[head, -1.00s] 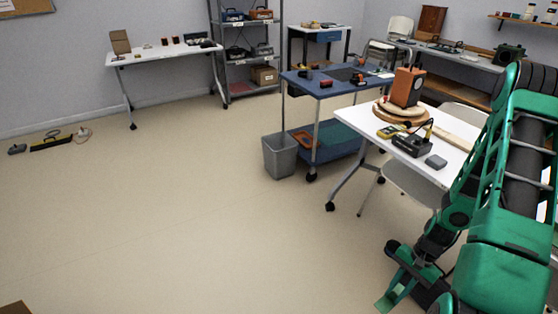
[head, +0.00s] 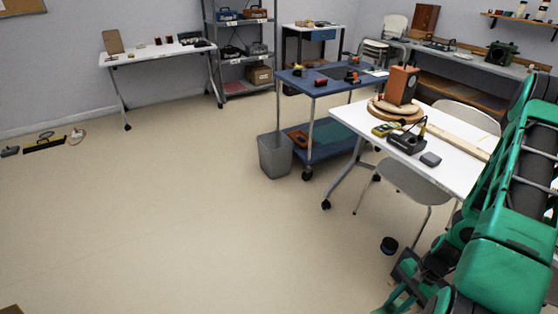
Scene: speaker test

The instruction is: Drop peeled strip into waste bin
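The waste bin (head: 274,158) is a grey, open-topped bin standing on the floor left of the blue cart. I cannot make out anything inside it. My gripper (head: 392,302) is low at the bottom right, apart from the bin and well to its right. Its green fingers are partly cut off by the bottom edge, and I cannot tell whether they are open or hold anything. I cannot make out a peeled strip with certainty.
A small dark round object (head: 389,245) shows near my gripper.

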